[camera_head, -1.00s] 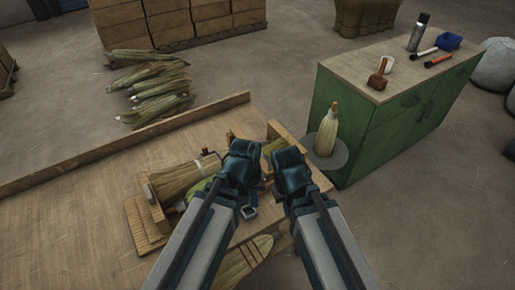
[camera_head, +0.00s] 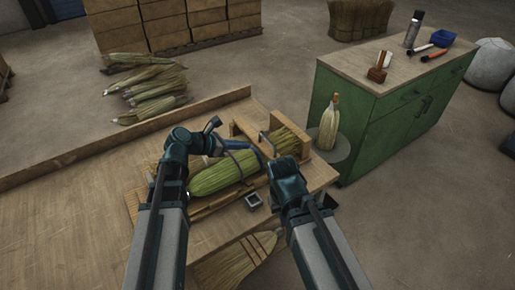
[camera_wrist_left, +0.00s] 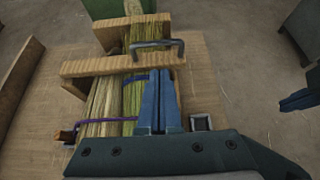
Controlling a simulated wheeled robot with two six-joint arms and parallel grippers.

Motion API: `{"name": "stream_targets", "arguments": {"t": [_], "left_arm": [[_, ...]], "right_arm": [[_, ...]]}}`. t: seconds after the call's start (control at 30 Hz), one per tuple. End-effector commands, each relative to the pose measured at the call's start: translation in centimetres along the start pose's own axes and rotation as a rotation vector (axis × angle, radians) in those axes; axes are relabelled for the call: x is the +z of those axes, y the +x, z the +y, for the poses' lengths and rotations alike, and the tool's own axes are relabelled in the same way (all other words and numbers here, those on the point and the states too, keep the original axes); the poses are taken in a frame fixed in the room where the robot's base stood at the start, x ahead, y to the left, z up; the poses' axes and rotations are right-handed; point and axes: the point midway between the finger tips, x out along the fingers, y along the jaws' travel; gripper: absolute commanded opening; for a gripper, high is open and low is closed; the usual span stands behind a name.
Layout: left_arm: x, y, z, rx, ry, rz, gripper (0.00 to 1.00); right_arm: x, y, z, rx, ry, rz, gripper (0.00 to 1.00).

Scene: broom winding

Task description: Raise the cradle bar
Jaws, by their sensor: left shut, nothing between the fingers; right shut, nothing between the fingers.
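The wooden cradle (camera_head: 242,128) holds the long straw bundle (camera_head: 218,176) on the bench. In the left wrist view its wooden bar (camera_wrist_left: 85,68) lies across the straw, with a dark U-shaped metal handle (camera_wrist_left: 174,43) at its right part. My left gripper (camera_wrist_left: 160,72) is shut and empty, its tips close to the handle; contact cannot be told. It also shows in the head view (camera_head: 252,148), reaching over the bundle from the left. My right gripper (camera_head: 286,178) is shut and empty at the cradle's right; its blue fingers show in the left wrist view (camera_wrist_left: 297,100).
A flat broom (camera_head: 238,262) hangs at the bench's near edge. A small square metal piece (camera_head: 253,201) is on the bench. A green cabinet (camera_head: 375,130) with tools stands at right, a broom head (camera_head: 329,125) beside it. The bench's left part (camera_head: 70,215) is clear.

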Motion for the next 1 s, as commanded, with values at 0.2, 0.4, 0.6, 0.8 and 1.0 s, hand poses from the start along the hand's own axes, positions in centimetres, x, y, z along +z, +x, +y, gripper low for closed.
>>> {"name": "stream_targets", "arguments": {"t": [0.2, 0.4, 0.6, 0.8, 1.0], "left_arm": [[-0.4, 3.2, 0.1, -0.003, 0.005, 0.002, 0.00], [-0.4, 6.8, 0.1, -0.003, 0.005, 0.002, 0.00], [-0.2, 9.1, 0.0, -0.002, 0.006, 0.003, 0.00], [-0.1, 9.9, -0.1, -0.002, 0.004, 0.003, 0.00], [-0.1, 9.8, -0.1, -0.002, 0.005, 0.003, 0.00]], "right_arm": [[-0.1, 1.9, -0.2, 0.000, 0.000, 0.000, 0.00], [-0.2, 3.7, -0.3, 0.000, 0.000, 0.000, 0.00], [-0.3, 4.7, -0.5, 0.000, 0.000, 0.000, 0.00], [-0.3, 5.0, -0.5, 0.000, 0.000, 0.000, 0.00], [-0.3, 5.0, -0.5, 0.000, 0.000, 0.000, 0.00]]}}
